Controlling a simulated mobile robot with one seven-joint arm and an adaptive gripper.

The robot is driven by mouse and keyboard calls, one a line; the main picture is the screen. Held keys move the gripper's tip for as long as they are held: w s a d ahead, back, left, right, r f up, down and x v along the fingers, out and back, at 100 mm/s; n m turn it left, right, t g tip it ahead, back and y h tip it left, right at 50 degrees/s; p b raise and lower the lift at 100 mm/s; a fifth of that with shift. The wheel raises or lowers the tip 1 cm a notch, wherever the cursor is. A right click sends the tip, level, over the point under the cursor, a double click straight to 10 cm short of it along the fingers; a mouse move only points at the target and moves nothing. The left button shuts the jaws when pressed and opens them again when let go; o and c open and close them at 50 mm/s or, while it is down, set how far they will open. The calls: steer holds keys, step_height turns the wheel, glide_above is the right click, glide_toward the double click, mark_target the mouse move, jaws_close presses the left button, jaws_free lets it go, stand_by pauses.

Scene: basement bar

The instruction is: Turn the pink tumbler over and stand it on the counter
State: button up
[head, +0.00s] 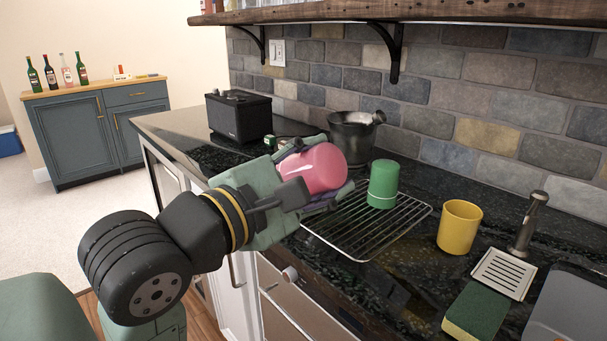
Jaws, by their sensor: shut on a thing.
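The pink tumbler (314,168) is held in my gripper (318,183) above the counter (190,126). The tumbler is tilted, with a flat, closed-looking pink end facing up and toward the camera. My gripper is shut on it, with green-grey finger parts on both sides of it. The dark, glossy counter runs along the tiled wall.
A wire rack (349,234) lies just right of my gripper, with a green tumbler (382,184) on it. A yellow tumbler (459,226), drip tray (504,273) and sponge (477,311) are farther right. An ice bucket (352,140) and black speaker (239,116) stand behind. A shelf (420,12) hangs above.

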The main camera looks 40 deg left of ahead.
steer(key=m, duration=0.1)
steer(key=f+m+b, duration=0.1)
steer(key=shift+w+m+b, duration=0.1)
steer(key=shift+m+b, duration=0.2)
steer(key=shift+m, duration=0.1)
steer(key=m, duration=0.1)
steer(key=m+b, duration=0.1)
steer(key=m, duration=0.1)
steer(key=shift+f, duration=0.25)
steer(key=m+b, duration=0.1)
steer(key=m, duration=0.2)
steer(key=f+m+b, duration=0.1)
steer(key=m, duration=0.2)
steer(key=shift+f+m+b, duration=0.2)
steer(key=shift+m+b, duration=0.4)
steer(key=shift+b, duration=0.05)
steer(key=m+b, duration=0.4)
steer(key=a+m+b, duration=0.1)
steer(key=b, duration=0.1)
steer(key=shift+f+m, duration=0.3)
steer(key=shift+m, duration=0.1)
steer(key=m+b, duration=0.2)
steer(key=m, duration=0.1)
steer(key=shift+a, duration=0.35)
steer(key=shift+a+m+b, duration=0.15)
steer(key=shift+m+b, duration=0.3)
steer(key=shift+m, duration=0.75)
steer(key=shift+r, duration=0.1)
